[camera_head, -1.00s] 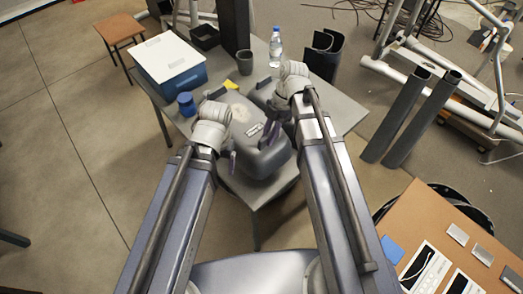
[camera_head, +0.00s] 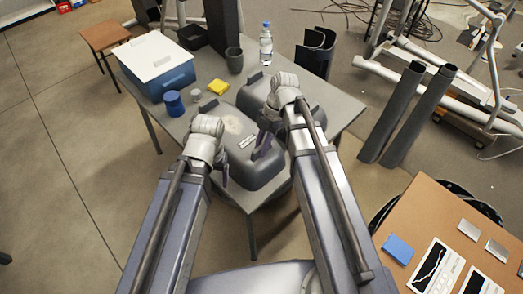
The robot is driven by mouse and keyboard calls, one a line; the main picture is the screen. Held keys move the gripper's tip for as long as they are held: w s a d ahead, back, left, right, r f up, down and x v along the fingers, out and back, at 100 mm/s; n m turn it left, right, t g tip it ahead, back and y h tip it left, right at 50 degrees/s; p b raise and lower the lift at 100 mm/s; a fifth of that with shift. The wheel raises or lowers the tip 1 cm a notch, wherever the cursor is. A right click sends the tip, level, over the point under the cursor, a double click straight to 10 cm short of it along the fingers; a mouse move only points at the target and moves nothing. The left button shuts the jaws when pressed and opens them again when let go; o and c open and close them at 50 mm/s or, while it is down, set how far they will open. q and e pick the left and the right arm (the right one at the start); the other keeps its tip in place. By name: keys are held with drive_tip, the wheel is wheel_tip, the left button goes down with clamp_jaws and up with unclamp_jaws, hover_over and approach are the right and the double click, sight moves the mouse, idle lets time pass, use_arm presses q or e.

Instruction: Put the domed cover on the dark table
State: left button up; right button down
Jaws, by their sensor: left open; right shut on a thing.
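A grey domed cover (camera_head: 262,170) with rounded edges and a small white label lies on the grey table (camera_head: 331,121), near its front edge. My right gripper (camera_head: 262,147) is over the upper face of the cover and is shut on it; the exact contact point is hard to see. My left gripper (camera_head: 224,174) is open at the left side of the cover, partly hidden by its own wrist. A second grey rounded piece (camera_head: 252,94) lies just behind the cover, partly hidden by my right arm.
A brown table (camera_head: 440,225) is at right. The table's right part is clear.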

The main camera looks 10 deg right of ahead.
drive_tip(key=c, duration=0.8)
unclamp_jaws()
drive_tip(key=shift+r, duration=0.1)
drive_tip(key=p+v, duration=1.1)
drive_tip(key=v, duration=0.1)
drive_tip(key=s+a+f+m+t+h, duration=0.1)
drive_tip(key=s+a+m+h, duration=0.4)
drive_tip(key=m, duration=1.6)
drive_tip(key=s+a+t, duration=0.1)
drive_tip(key=s+a, duration=0.2)
drive_tip(key=s, duration=0.2)
drive_tip(key=shift+s+f, duration=0.25)
drive_tip(key=shift+s, duration=0.1)
